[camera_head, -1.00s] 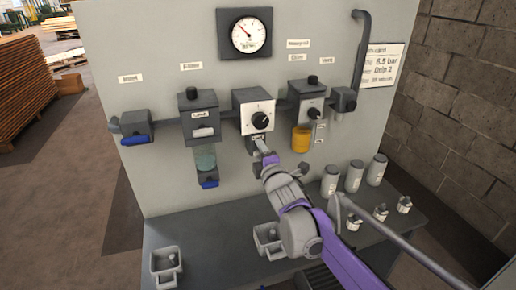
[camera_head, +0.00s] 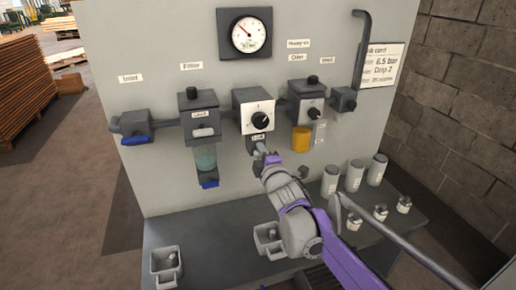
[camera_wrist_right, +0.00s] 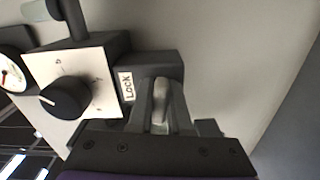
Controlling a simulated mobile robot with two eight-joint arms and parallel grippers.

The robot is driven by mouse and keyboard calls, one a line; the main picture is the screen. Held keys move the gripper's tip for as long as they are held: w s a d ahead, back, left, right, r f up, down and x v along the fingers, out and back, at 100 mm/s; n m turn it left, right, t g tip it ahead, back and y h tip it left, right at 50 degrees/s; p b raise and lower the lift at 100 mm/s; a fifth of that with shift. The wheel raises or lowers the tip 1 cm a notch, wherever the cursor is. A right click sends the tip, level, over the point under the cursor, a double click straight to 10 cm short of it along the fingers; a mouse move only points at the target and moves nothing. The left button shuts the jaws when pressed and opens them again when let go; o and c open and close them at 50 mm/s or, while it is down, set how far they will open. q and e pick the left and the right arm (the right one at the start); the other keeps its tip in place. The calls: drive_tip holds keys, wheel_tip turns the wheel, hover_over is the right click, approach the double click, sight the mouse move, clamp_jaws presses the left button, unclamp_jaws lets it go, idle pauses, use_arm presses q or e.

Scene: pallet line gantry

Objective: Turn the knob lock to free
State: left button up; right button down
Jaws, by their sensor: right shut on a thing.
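The knob lock is a small dark box with a white "Lock" label (camera_head: 258,140), just under the white-faced regulator with its black knob (camera_head: 260,120). In the right wrist view the lock box (camera_wrist_right: 160,68) stands beside the black knob (camera_wrist_right: 66,98), its label facing me. My right gripper (camera_head: 263,154) is at the lock from below. In the wrist view its fingers (camera_wrist_right: 160,108) are shut on a light grey lever of the lock, partly hidden between them. The knob's white mark shows. My left gripper is not in view.
A blue-handled valve (camera_head: 137,128), a filter (camera_head: 201,125) and an oiler with an amber bowl (camera_head: 302,138) line the grey panel. A gauge (camera_head: 249,34) is above. Grey canisters (camera_head: 354,176) and small fittings stand on the shelf to the right.

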drive_tip(key=shift+m+b, duration=1.45)
drive_tip(key=shift+m, duration=6.65)
drive_tip(key=c, duration=0.9)
unclamp_jaws()
drive_tip(key=shift+o, duration=0.2)
